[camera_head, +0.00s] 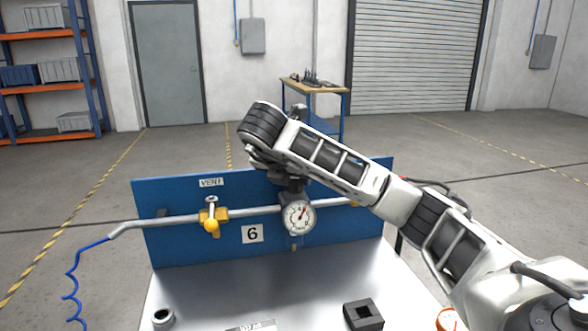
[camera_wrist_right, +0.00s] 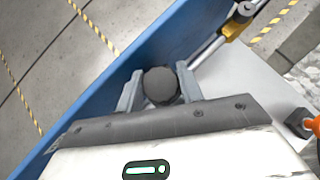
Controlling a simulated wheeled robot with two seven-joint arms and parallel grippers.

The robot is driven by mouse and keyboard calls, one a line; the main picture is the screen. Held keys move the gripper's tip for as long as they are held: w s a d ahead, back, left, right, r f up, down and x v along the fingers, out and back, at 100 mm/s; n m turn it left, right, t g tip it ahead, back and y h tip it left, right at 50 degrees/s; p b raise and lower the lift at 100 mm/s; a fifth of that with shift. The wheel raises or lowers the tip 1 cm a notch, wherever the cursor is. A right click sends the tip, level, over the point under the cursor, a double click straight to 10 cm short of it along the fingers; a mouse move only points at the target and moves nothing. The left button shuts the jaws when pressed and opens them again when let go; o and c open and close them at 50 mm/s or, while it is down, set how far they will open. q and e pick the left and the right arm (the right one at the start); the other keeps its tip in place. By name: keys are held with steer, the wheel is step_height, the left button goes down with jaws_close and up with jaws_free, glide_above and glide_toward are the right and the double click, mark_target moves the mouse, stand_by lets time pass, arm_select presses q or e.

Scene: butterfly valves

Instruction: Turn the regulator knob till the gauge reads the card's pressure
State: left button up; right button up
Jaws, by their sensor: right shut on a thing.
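The round white gauge (camera_head: 299,217) hangs on the pipe in front of the blue panel (camera_head: 170,247). Its red needle points up and slightly right; the scale is too small to read surely. A white card (camera_head: 252,234) on the panel, left of the gauge, shows a 6. The dark round regulator knob (camera_wrist_right: 161,87) is between the fingers of my right gripper (camera_wrist_right: 159,84), which is shut on it. In the head view my right gripper (camera_head: 290,184) is above the gauge, and my arm hides most of it. My left gripper is not in view.
A yellow valve (camera_head: 211,218) sits on the pipe under a VENT label (camera_head: 211,182). On the grey bench top (camera_head: 210,295) are a grey ring-shaped part (camera_head: 163,318), a dark square block (camera_head: 363,315) and an orange-and-white part (camera_head: 449,320). A blue coiled hose (camera_head: 74,270) hangs left.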

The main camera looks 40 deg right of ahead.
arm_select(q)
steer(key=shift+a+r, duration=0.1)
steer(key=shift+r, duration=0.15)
arm_select(e)
steer(key=shift+r+m, duration=0.1)
steer(key=shift+m, duration=0.3)
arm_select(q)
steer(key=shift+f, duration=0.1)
arm_select(e)
steer(key=o, duration=0.7)
